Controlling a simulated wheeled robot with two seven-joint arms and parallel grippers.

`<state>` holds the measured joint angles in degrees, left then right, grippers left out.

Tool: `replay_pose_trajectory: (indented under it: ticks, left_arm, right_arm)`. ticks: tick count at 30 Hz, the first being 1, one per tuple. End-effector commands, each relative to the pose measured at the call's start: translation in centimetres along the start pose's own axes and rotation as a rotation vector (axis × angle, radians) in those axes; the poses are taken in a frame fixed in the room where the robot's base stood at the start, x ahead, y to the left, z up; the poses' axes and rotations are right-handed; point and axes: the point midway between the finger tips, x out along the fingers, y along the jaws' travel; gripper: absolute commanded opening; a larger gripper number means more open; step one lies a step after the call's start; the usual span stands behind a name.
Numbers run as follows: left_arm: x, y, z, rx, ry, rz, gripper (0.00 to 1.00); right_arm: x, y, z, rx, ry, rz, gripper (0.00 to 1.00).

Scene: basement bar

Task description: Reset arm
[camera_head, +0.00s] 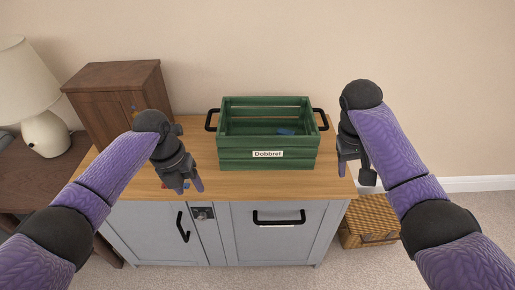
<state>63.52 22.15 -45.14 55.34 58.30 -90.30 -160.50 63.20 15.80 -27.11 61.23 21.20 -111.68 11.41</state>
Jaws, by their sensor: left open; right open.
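My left gripper (180,186) is open and empty. It hangs over the front left part of the wooden cabinet top, left of the green crate. My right gripper (356,174) is open and empty. It hangs at the right end of the cabinet top, right of the crate. Both arms come in from the lower corners, with purple sleeves and dark joints. Neither gripper touches the crate.
A green slatted crate (240,163) with black handles and a "Dobbrel" label stands on the cabinet top (240,185). A small blue thing (285,132) lies inside it. A brown wooden box (125,90) and a lamp (45,130) stand left. A wicker basket (368,218) sits on the floor.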

Motion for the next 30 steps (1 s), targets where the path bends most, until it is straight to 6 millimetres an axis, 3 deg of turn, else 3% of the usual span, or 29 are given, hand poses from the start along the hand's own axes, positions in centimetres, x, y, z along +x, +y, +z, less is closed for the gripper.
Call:
replay_pose_trajectory:
  ticks: [3,7,17,20,23,25,27,29,30]
  left_arm:
    - [0.0,0.0,0.0,0.000,0.000,0.000,0.57]
    - [0.0,0.0,0.0,0.000,0.000,0.000,0.57]
    - [0.0,0.0,0.0,0.000,0.000,0.000,0.57]
    - [1.2,0.3,-0.4,-0.082,-0.002,0.000,0.57]
    - [6.2,1.8,-2.3,-0.439,-0.022,0.004,0.57]
    - [11.2,3.7,-5.4,-0.814,-0.051,0.020,0.57]
    - [16.0,5.7,-9.7,-1.187,-0.089,0.042,0.57]
    - [19.4,7.4,-14.2,-1.482,-0.128,0.062,0.57]
    - [21.3,8.4,-17.5,-1.666,-0.155,0.075,0.57]
  right_arm:
    - [-1.7,0.0,-0.1,-0.001,0.001,0.000,0.57]
    - [-2.3,0.0,0.0,0.000,-0.001,0.001,0.57]
    - [-2.3,0.0,-0.1,0.000,-0.001,0.001,0.57]
    - [-0.8,-0.3,0.1,-0.003,-0.006,-0.008,0.57]
    - [5.6,-1.5,1.6,-0.013,-0.016,-0.037,0.57]
    - [12.2,-2.5,4.4,-0.025,-0.020,-0.056,0.57]
    - [18.4,-3.4,8.7,-0.042,-0.021,-0.069,0.57]
    - [22.9,-4.0,13.3,-0.061,-0.023,-0.074,0.57]
    - [25.5,-4.3,16.7,-0.075,-0.024,-0.077,0.57]
